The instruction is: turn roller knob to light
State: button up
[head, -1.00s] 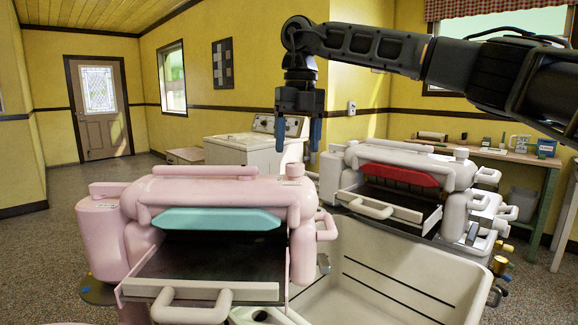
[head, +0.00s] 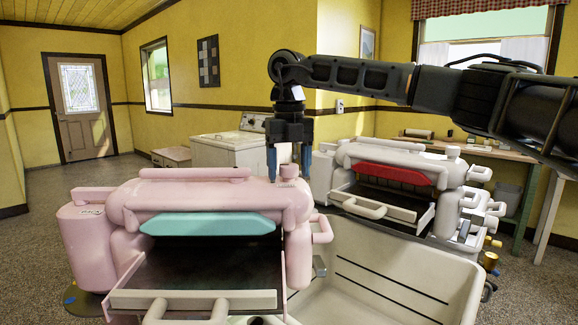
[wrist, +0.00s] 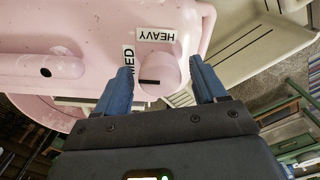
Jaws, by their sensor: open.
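The pink roller knob (wrist: 163,72) is a round cap with a short black mark on its left part in the wrist view. A HEAVY label (wrist: 156,35) is above it and a MED label (wrist: 129,58) at its left; I see no LIGHT label. In the head view the knob (head: 289,171) tops the right end of the pink wringer washer (head: 195,192). My gripper (head: 288,170) points down there. In the wrist view its blue fingers (wrist: 161,66) are open on either side of the knob, with gaps showing; contact is not visible.
A white wringer washer with a red bar (head: 396,174) stands close at the right. A cream tub (head: 390,275) is below it. A white appliance (head: 228,148) and a workbench (head: 480,150) are behind. Open floor lies at the left.

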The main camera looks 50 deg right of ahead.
jog(key=c, duration=1.1)
jog(key=shift+o, duration=0.2)
jog(key=shift+n, duration=0.4)
jog(key=n+p, duration=0.1)
jog(key=n, duration=0.2)
jog(key=shift+n, duration=0.3)
jog(key=n+p, duration=0.1)
jog(key=n, duration=0.3)
jog(key=shift+d+n+p, duration=0.15)
jog(key=shift+n+p, duration=0.15)
jog(key=n+p, duration=0.1)
jog(key=n, duration=0.3)
jog(key=shift+d+n+p, duration=0.1)
jog(key=shift+n+p, duration=0.45)
jog(key=shift+n, duration=1.85)
